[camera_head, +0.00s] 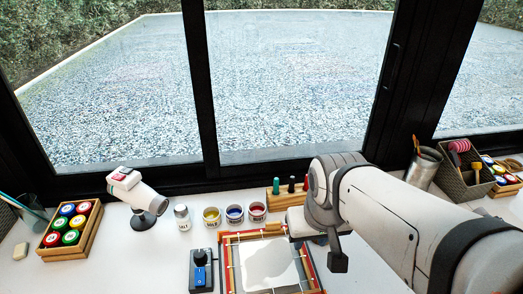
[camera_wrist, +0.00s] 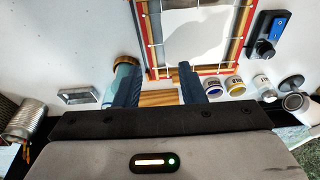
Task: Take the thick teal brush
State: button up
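The thick teal brush (camera_head: 276,186) appears to be the teal upright handle at the left end of a small wooden rack (camera_head: 284,203) in the head view. A black and a dark red handle stand beside it. In the wrist view my gripper (camera_wrist: 157,84) is open, its two blue fingers apart, with wooden strips that look like the rack between and below them. I see no brush between the fingers; my gripper body hides part of the rack there. In the head view my arm covers the gripper, just right of the rack.
A framed screen (camera_head: 228,262) lies in front of the rack. Yellow, blue and red pots (camera_head: 257,210) and a salt shaker (camera_head: 182,217) stand to its left. A teal cylinder with a brown rim (camera_wrist: 126,66) is close beside the left finger. A metal tin (camera_head: 424,168) stands at right.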

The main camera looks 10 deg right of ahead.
jog(key=shift+o, duration=0.5)
jog(key=shift+a, duration=0.2)
jog(key=n+t+y, duration=0.1)
jog(key=n, duration=0.2)
send_near(277, 179)
notch_tip(277, 179, down, 3)
jog(key=x, duration=0.8)
jog(key=shift+w+a+r+p, duration=0.2)
jog(key=shift+w+p, duration=0.2)
jog(key=shift+c, duration=0.5)
jog(key=c, duration=0.8)
